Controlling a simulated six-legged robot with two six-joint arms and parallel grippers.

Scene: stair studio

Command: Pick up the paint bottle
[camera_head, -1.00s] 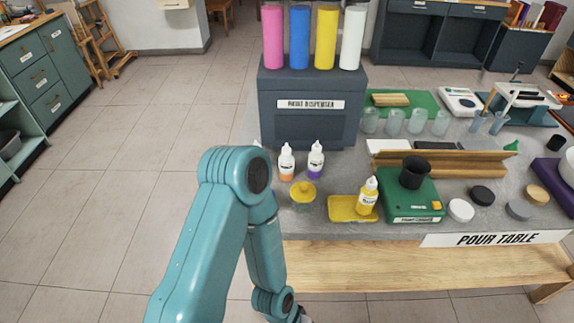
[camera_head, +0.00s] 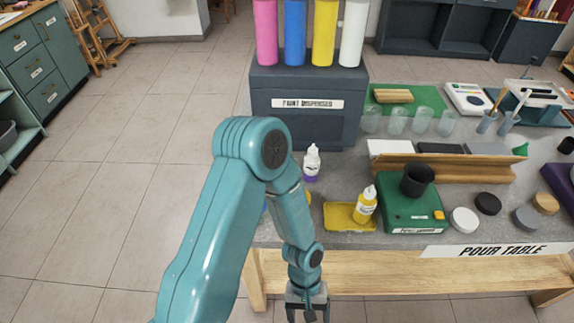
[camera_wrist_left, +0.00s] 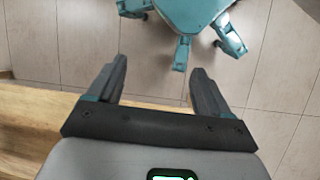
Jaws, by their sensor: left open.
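A white-capped paint bottle with yellow paint (camera_head: 364,207) stands upright on a yellow tray (camera_head: 340,214) near the table's front edge. A second bottle, with purple paint (camera_head: 312,164), stands farther back in front of the dispenser. An orange paint bottle is hidden behind my left arm. My left gripper (camera_head: 307,312) hangs low in front of the table, below and left of the yellow bottle. In the left wrist view the left gripper (camera_wrist_left: 158,68) is open and empty, its fingers over the floor. No bottle shows in that view. My right gripper is not in view.
A green scale (camera_head: 413,215) with a black cup (camera_head: 418,180) stands right of the tray. The dark paint dispenser (camera_head: 306,125) stands behind. The wooden shelf edge (camera_head: 400,275) is close to my gripper.

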